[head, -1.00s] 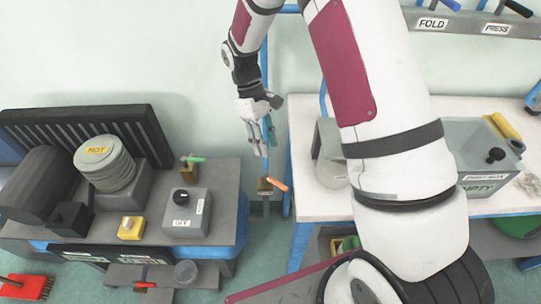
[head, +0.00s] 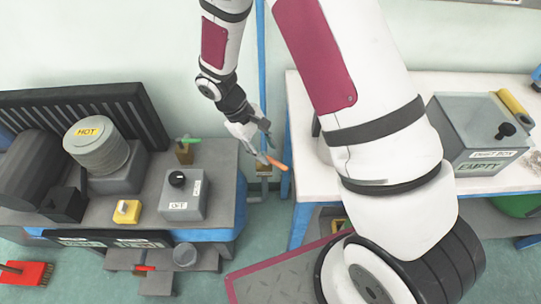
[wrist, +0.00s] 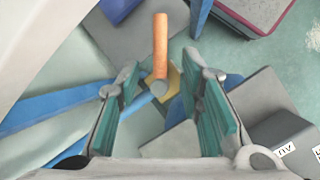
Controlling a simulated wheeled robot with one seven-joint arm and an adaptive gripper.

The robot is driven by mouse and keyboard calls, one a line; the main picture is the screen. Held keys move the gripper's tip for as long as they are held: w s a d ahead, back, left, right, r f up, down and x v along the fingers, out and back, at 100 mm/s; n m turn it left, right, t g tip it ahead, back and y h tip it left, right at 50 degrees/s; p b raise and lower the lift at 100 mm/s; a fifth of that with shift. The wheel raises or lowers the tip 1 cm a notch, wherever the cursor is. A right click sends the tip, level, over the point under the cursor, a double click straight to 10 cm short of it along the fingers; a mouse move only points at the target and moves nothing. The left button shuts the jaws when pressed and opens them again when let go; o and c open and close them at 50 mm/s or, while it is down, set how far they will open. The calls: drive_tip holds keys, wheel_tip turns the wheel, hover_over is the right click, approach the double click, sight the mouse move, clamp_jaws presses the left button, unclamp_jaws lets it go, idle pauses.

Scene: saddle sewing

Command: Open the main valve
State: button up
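A valve with an orange lever (head: 277,163) sits low between the two tables, by a blue upright pipe (head: 261,60). In the wrist view the orange lever (wrist: 160,45) points up the picture from a yellow brass body (wrist: 172,84). My gripper (head: 266,147) is at the lever in the head view and partly covers the valve. In the wrist view my gripper (wrist: 165,112) is open, with teal pads on both sides. The lever's grey end lies between the fingers as seen, with visible space on both sides. I cannot tell its depth relative to the pads.
A green-handled valve (head: 188,140) and a grey box marked OFF (head: 183,193) stand on the left table, near a HOT-labelled stack (head: 97,145). A red-handled part (head: 144,268) is below. The white table (head: 300,110) is close on the right.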

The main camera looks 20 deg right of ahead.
sight(273, 160)
drive_tip(key=shift+x, duration=1.95)
drive_tip(key=shift+c, duration=0.6)
clamp_jaws()
